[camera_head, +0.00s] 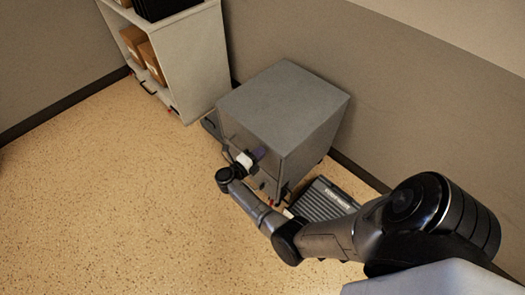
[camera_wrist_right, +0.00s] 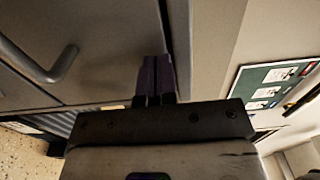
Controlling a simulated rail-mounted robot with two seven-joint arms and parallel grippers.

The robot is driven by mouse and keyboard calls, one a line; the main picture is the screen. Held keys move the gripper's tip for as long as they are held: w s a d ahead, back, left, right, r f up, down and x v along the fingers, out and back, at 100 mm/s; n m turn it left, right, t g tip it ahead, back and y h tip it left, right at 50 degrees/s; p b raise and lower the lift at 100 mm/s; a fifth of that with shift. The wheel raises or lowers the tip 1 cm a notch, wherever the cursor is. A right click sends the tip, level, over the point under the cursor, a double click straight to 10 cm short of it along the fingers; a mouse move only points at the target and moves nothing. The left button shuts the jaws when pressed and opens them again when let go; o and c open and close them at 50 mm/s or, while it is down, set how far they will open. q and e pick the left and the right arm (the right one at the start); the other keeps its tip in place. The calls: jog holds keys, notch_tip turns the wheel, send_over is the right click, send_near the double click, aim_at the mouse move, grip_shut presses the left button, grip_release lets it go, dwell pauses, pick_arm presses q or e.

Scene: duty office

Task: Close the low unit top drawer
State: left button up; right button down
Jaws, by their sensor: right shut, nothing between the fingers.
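The low unit (camera_head: 290,100) is a grey cabinet against the wall in the head view. Its top drawer front (camera_head: 236,134) looks about flush with the body; any small gap is hard to see. My right gripper (camera_head: 259,153) is at the right part of this front, below the unit's top. In the right wrist view the shut, dark purple fingers (camera_wrist_right: 155,78) point at a grey front, near its edge. Nothing is between them. I cannot tell whether the fingertips touch the front. A bar handle (camera_wrist_right: 55,66) is to their left. My left gripper is not in view.
A dark ribbed case (camera_head: 325,200) lies on the floor right of the unit, beside my right arm. A pale shelf unit (camera_head: 190,60) with boxes stands at the back left. The speckled floor (camera_head: 110,190) to the left is clear. A green notice board (camera_wrist_right: 270,88) shows in the wrist view.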

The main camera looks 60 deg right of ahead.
pick_arm(q)
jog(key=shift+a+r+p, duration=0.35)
jog(key=shift+p, duration=0.05)
pick_arm(e)
jog(key=v, duration=1.3)
jog(key=shift+s, duration=0.1)
